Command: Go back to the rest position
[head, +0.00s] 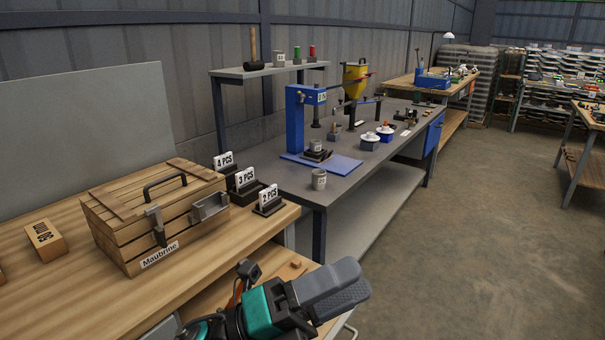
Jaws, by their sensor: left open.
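My left gripper (345,284) shows at the bottom middle of the head view, with grey fingers and a teal body. It is open, and I see nothing between its fingers. It is in front of the wooden bench (60,293) and the grey workbench (345,180), near the bench's right end. My right gripper is not in view.
A wooden crate (150,222) labelled Maubrine stands on the wooden bench, beside number cards (246,178). A blue press (295,115) and a grey cup (319,179) stand on the grey workbench. The floor (480,230) at right is clear.

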